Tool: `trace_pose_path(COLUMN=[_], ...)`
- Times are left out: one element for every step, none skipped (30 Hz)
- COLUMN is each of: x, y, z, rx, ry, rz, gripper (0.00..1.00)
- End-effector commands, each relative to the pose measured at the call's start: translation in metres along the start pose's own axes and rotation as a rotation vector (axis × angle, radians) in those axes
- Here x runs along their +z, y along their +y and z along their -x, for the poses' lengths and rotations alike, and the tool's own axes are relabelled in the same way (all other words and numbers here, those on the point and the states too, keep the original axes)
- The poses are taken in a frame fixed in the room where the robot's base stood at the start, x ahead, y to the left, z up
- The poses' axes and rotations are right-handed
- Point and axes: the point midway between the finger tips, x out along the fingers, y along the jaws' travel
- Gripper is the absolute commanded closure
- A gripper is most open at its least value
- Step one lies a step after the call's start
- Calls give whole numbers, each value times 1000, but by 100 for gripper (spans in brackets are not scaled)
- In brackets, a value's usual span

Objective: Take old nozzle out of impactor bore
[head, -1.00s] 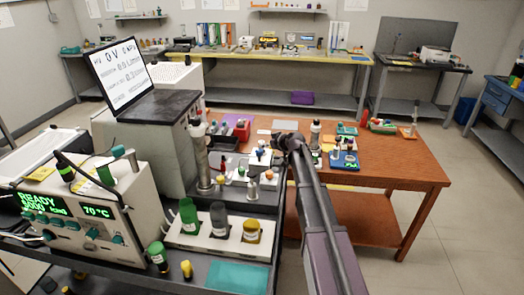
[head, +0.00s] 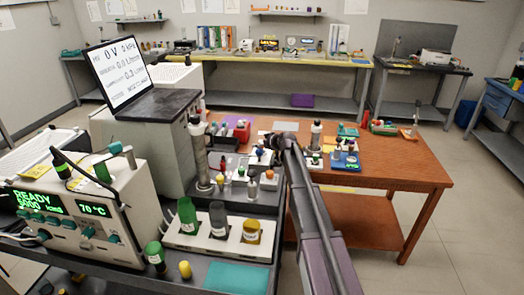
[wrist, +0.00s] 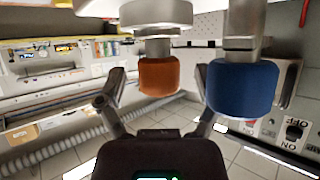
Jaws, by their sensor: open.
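My gripper (wrist: 158,84) is open, with its two dark fingers spread apart in the wrist view. An orange-brown knob-like piece (wrist: 159,77) on a metal stem shows between the fingers; I cannot tell whether they touch it. A larger blue piece (wrist: 242,88) on a metal stem is just right of the right finger. I cannot tell which piece is the old nozzle, and the bore is not visible. In the head view my gripper (head: 270,150) is small and partly hidden by my arm, above the small parts on the bench.
A grey upright cylinder (head: 201,158) stands left of my gripper. A console (head: 80,215) reads READY. The orange table (head: 400,172) has free room at its right front.

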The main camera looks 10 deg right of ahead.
Motion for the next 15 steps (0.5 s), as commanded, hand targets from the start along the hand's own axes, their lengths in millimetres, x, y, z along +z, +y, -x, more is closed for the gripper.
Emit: trace_pose_path(x=[0,0,0,0,0,0,0,0,0,0,0,0,0,0,0], y=[0,0,0,0,0,0,0,0,0,0,0,0,0,0,0], z=[0,0,1,1,1,1,1,1,1,1,1,1,1,1,1], rx=[0,0,0,0,0,0,0,0,1,1,1,1,1,1,1], ry=[0,0,0,0,0,0,0,0,0,0,0,0,0,0,0], rz=[0,0,0,0,0,0,0,0,0,0,0,0,0,0,0], gripper=[13,13,13,13,13,13,13,13,13,13,13,13,16,25,37])
